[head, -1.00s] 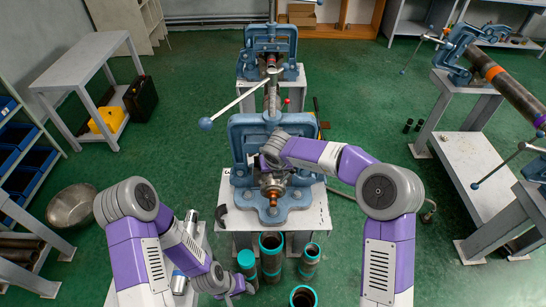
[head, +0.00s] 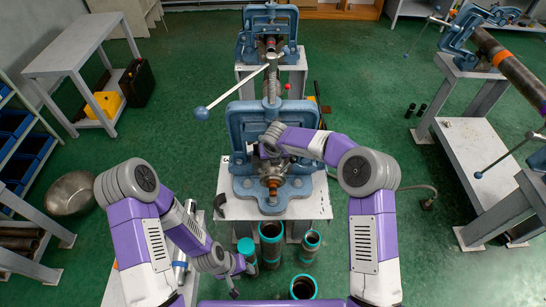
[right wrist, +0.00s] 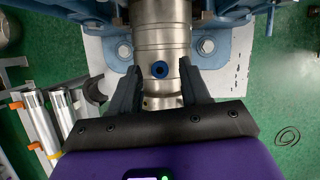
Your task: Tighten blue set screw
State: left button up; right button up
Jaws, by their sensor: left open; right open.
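The blue set screw (right wrist: 160,70) shows in the right wrist view as a blue ring with a dark socket on the side of a metal cylinder (right wrist: 160,38). My right gripper (right wrist: 160,75) is open, its dark fingers on either side of the screw and cylinder; I cannot tell whether they touch the metal. In the head view the right gripper is at the near blue vise (head: 278,118), mostly hidden by its own wrist. My left gripper (head: 236,288) hangs low at the left of the turquoise-ended pipes, clear of the vise; its jaws are small here but look open and empty.
Pipes with turquoise ends (head: 271,232) stand on the floor before the vise table (head: 315,200). A second blue vise (head: 268,28) stands behind. The long handle (head: 230,92) slants left above the near vise. A metal bowl (head: 72,193) is on the floor at left.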

jog(key=shift+w, duration=0.1)
jog(key=shift+c, duration=0.3)
jog(key=shift+c, duration=1.1)
grip_shut()
jog(key=shift+m, duration=0.3)
